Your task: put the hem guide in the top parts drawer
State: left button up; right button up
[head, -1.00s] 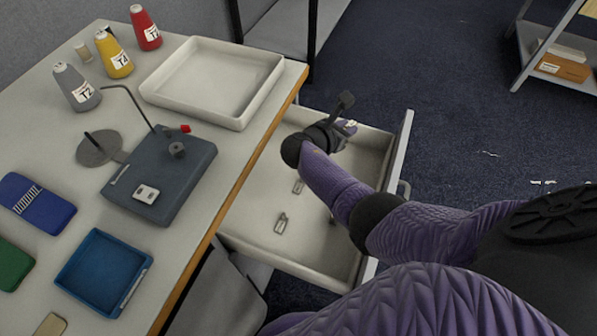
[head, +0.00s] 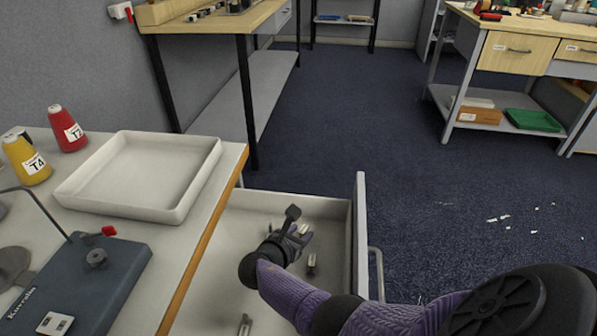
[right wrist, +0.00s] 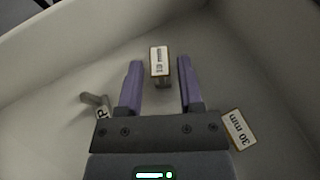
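The open drawer (head: 335,205) under the sewing table holds several small metal guides with label plates. My right gripper (right wrist: 160,88) is inside the drawer, open, with its purple fingers apart. One guide (right wrist: 160,66), with a label that seems to read 10 mm, stands between the fingertips with a gap on both sides. A guide marked 30 mm (right wrist: 238,130) lies right of the gripper, and another guide (right wrist: 97,103) lies left, partly hidden by the gripper. In the head view the right gripper (head: 296,237) is over the drawer's far part. My left gripper is not in view.
A white tray (head: 68,190) sits on the table beside the drawer, with red (head: 68,130) and yellow (head: 26,160) thread cones near it. A grey-blue machine base (head: 85,290) is at the lower left.

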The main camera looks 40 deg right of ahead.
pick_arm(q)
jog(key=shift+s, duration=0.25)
pick_arm(e)
jog(key=shift+o, duration=0.5)
jog(key=shift+r, duration=0.15)
jog(key=p+v, duration=0.5)
jog(key=v, duration=0.6)
jog(key=shift+a+r, duration=0.1)
jog(key=shift+a, duration=0.05)
jog(key=shift+s+a+p, duration=0.15)
jog(key=shift+a+p, duration=0.15)
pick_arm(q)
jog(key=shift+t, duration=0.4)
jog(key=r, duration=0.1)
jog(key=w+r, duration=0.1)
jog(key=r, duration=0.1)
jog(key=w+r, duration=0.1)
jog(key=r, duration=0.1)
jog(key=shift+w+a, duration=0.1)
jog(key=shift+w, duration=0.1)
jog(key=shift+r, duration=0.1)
